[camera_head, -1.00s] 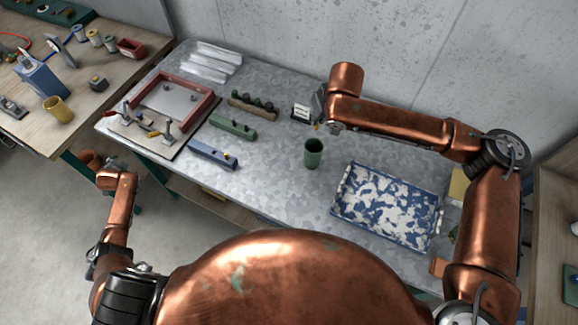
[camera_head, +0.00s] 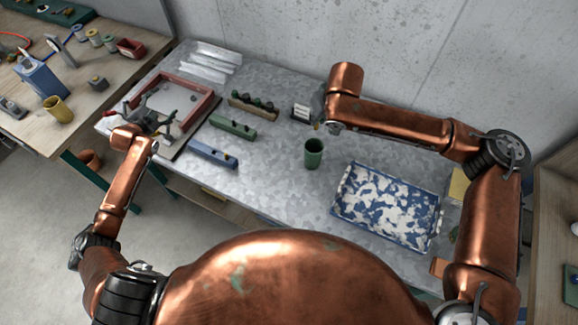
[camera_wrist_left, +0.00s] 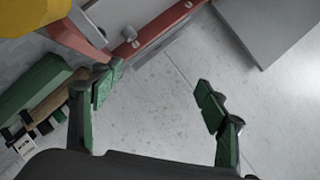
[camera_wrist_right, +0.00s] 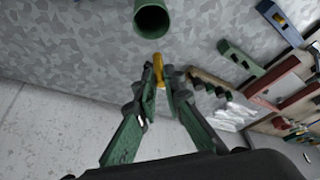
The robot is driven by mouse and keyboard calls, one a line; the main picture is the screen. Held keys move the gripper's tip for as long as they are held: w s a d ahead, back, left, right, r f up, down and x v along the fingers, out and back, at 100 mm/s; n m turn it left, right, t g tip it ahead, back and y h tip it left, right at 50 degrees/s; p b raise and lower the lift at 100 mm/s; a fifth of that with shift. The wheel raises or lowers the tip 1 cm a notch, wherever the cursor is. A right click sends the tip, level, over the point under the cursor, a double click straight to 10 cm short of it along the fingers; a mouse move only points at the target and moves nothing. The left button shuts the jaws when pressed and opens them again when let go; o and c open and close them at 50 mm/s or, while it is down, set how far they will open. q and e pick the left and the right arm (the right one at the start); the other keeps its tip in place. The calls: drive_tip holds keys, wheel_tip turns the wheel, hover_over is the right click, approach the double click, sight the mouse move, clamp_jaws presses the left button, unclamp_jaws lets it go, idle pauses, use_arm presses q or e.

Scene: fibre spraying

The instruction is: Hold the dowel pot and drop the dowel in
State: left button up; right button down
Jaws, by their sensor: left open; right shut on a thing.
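The dark green pot (camera_head: 314,153) stands upright on the grey metal table; its open mouth also shows at the top of the right wrist view (camera_wrist_right: 153,20). My right gripper (camera_head: 317,124) is behind the pot, above the table, shut on a short yellow dowel (camera_wrist_right: 158,68). The dowel tip points toward the pot and is outside it. My left gripper (camera_head: 155,118) is at the red frame at the table's left end, well away from the pot. Its green fingers (camera_wrist_left: 155,98) are spread with nothing between them.
The red frame (camera_head: 211,104) lies under my left gripper. A green block (camera_head: 232,127), a blue block (camera_head: 212,154) and a brown rack (camera_head: 252,106) lie left of the pot. A blue-and-white tray (camera_head: 388,206) lies to its right. A wall closes the back.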

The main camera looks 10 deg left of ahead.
sight(308, 153)
use_arm(q)
drive_tip(key=s+d+f+h, duration=0.2)
drive_tip(key=s+d+h, duration=0.1)
drive_tip(key=d, duration=1)
drive_tip(key=s+d+f+n+h, duration=0.1)
drive_tip(key=s+d+f+h, duration=0.2)
drive_tip(key=d, duration=1.1)
drive_tip(key=s+d+f+h, duration=0.2)
drive_tip(key=s+d, duration=0.3)
drive_tip(key=d, duration=0.9)
drive_tip(key=shift+s+d+f+h, duration=0.1)
drive_tip(key=shift+s+f+h, duration=0.15)
drive_tip(key=shift+h, duration=0.45)
drive_tip(key=s+d+r+n+h, duration=0.2)
drive_tip(key=s+d, duration=0.4)
drive_tip(key=d, duration=0.5)
drive_tip(key=x, duration=1.1)
drive_tip(key=shift+w+d+f, duration=0.15)
drive_tip(key=shift+w+d, duration=0.15)
drive_tip(key=shift+c, duration=0.3)
